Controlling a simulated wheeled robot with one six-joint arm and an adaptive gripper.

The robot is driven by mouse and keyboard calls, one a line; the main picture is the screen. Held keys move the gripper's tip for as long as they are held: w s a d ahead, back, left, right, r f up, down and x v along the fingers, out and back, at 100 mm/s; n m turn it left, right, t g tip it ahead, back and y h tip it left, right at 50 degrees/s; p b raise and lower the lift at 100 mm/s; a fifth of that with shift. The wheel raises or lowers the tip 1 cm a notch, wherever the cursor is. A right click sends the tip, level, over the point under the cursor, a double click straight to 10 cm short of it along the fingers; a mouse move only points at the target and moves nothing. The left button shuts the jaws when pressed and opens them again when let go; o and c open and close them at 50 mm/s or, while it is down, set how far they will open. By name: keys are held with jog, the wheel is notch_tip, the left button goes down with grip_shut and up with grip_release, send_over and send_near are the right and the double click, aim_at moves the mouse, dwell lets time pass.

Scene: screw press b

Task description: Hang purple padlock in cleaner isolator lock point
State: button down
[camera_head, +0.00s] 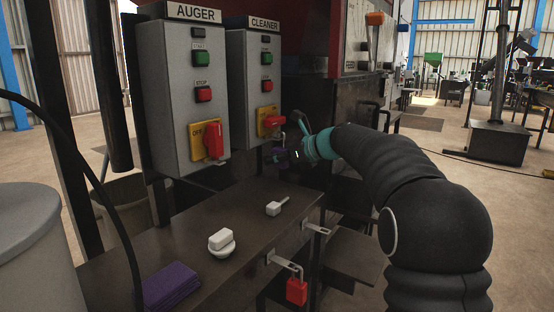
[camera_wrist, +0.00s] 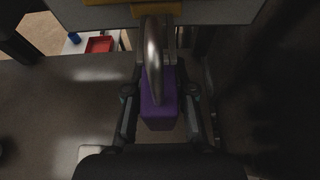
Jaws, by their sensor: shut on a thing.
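The purple padlock (camera_wrist: 158,108) is between the two fingers of my gripper (camera_wrist: 160,112) in the wrist view, its metal shackle (camera_wrist: 153,55) pointing toward the box above. My gripper is shut on the padlock body. In the head view the padlock (camera_head: 281,156) is small and dark, held by my gripper (camera_head: 285,157) just below the front of the cleaner box (camera_head: 252,92). The cleaner isolator (camera_head: 269,122) has a red handle on a yellow plate. The shackle is close to the isolator's lower edge; I cannot tell whether it passes through the lock point.
The auger box (camera_head: 180,95) stands to the left with its own isolator. On the bench (camera_head: 235,235) lie a white block on a dish (camera_head: 221,241), a white brush (camera_head: 276,206) and a purple cloth (camera_head: 171,287). A red padlock (camera_head: 297,291) hangs at the bench's front edge.

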jog(key=shift+w+a, duration=0.1)
jog(key=shift+a, duration=0.05)
jog(key=shift+f, duration=0.15)
jog(key=shift+f, duration=0.55)
dwell(0.6)
jog(key=c, duration=0.9)
grip_release()
jog(key=v, duration=1.2)
